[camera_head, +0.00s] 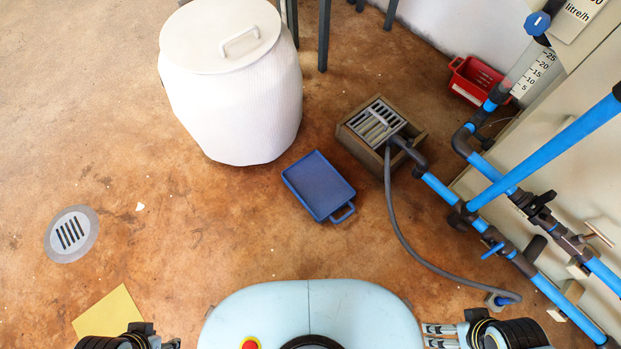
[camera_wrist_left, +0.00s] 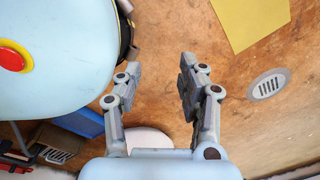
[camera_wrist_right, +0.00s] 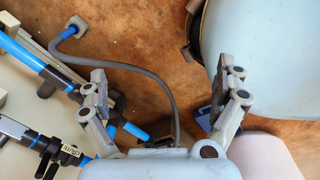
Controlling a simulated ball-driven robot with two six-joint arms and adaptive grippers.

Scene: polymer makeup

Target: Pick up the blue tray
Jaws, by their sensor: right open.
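The blue tray (camera_head: 318,185) lies flat on the brown floor in the head view, ahead of my base, its handle pointing down and right. It shows partly in the left wrist view (camera_wrist_left: 82,122), behind my base's edge. A small blue part of it (camera_wrist_right: 204,120) shows in the right wrist view, mostly hidden by a finger. My right gripper (camera_head: 427,336) is open and empty beside my base, well apart from the tray. My left gripper (camera_wrist_left: 160,68) is open and empty over bare floor; in the head view it is largely cut off at the bottom edge.
A white barrel (camera_head: 230,95) stands behind the tray to the left. A grated drain box (camera_head: 375,122) is close to its right, with a grey hose (camera_head: 402,228) and blue pipes (camera_head: 500,190) beyond. A floor drain (camera_head: 71,233) and yellow sheet (camera_head: 107,314) lie left. Floor before the tray is clear.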

